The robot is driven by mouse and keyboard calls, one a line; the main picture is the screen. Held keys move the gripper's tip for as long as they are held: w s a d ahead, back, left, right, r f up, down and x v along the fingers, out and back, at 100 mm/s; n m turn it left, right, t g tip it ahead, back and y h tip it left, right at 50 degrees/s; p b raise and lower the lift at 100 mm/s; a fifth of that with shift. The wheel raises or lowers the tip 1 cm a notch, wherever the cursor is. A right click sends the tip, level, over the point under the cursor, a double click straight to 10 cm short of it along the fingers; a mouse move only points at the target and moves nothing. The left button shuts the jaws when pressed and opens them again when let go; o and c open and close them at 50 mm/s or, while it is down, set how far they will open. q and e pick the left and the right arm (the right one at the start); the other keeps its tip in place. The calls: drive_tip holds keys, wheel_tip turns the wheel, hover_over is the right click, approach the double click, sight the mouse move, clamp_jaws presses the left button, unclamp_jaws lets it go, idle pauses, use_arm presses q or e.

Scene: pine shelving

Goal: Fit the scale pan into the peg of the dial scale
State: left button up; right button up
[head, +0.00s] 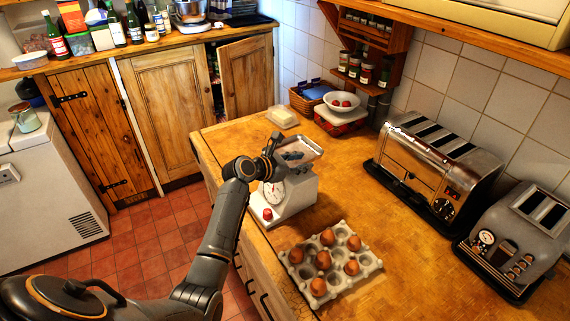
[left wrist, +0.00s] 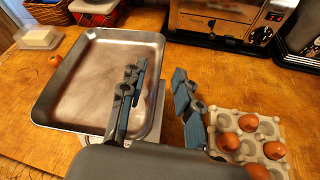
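The grey metal scale pan (head: 308,145) lies over the top of the white dial scale (head: 296,196), with its round dial facing left. In the left wrist view the shallow rectangular pan (left wrist: 85,85) fills the left half. My left gripper (head: 288,155) is at the pan. Its two fingers (left wrist: 160,80) are spread apart: one is over the inside of the pan, the other outside its right rim, so the rim passes between them. I see no finger pressed on the rim. The peg is hidden under the pan, so I cannot tell how the pan sits on it. My right gripper is not in view.
An egg tray (head: 331,263) with several brown eggs stands near the scale. Two toasters (head: 437,165) (head: 515,240) stand along the tiled wall. A butter dish (head: 283,117) and a bowl (head: 342,103) are behind the scale. The counter between scale and toasters is clear.

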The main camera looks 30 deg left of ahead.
use_arm(q)
drive_tip(key=v, duration=1)
drive_tip(key=shift+s, duration=0.3)
drive_tip(key=shift+a, duration=0.15)
